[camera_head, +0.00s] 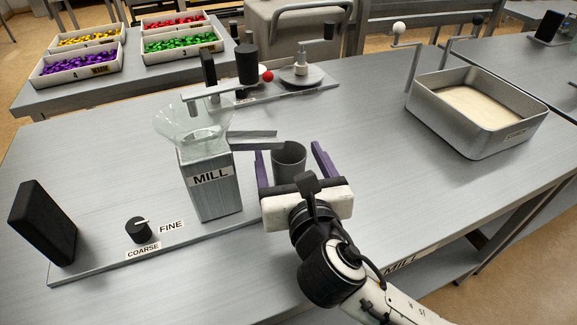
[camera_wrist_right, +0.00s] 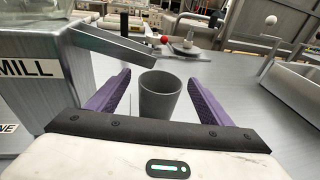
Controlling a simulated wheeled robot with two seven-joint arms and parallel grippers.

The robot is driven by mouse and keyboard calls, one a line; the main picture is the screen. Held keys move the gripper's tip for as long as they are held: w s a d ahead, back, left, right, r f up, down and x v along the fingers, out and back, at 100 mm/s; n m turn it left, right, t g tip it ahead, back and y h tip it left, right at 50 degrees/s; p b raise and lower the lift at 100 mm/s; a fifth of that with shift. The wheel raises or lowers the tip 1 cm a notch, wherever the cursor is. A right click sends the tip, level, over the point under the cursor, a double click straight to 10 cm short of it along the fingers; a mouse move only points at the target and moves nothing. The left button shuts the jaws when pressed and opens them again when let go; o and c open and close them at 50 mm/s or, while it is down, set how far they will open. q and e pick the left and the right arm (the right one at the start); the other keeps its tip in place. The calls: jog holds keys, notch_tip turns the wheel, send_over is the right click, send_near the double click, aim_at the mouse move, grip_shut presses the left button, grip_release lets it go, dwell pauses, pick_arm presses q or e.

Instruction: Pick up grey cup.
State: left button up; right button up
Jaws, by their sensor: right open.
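The grey cup (camera_head: 289,160) stands upright on the table just right of the mill, near the end of the mill's spout. In the right wrist view the cup (camera_wrist_right: 160,98) is ahead, between the purple fingers. My right gripper (camera_head: 291,165) is open, with one finger on each side of the cup; a gap shows on both sides, wider on the right in the wrist view. The gripper's body hides the cup's lower part in the head view. My left gripper is not in view.
The mill (camera_head: 211,185) stands close left of my right gripper, its spout (camera_head: 255,142) reaching over beside the cup. A metal bin of pale powder (camera_head: 440,110) sits at the right. Bins of coloured pieces (camera_head: 78,68) are at the back left. The table right of the cup is clear.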

jog(key=shift+x, duration=0.85)
jog(key=shift+s, duration=0.1)
jog(key=c, duration=1.3)
jog(key=shift+r, duration=0.1)
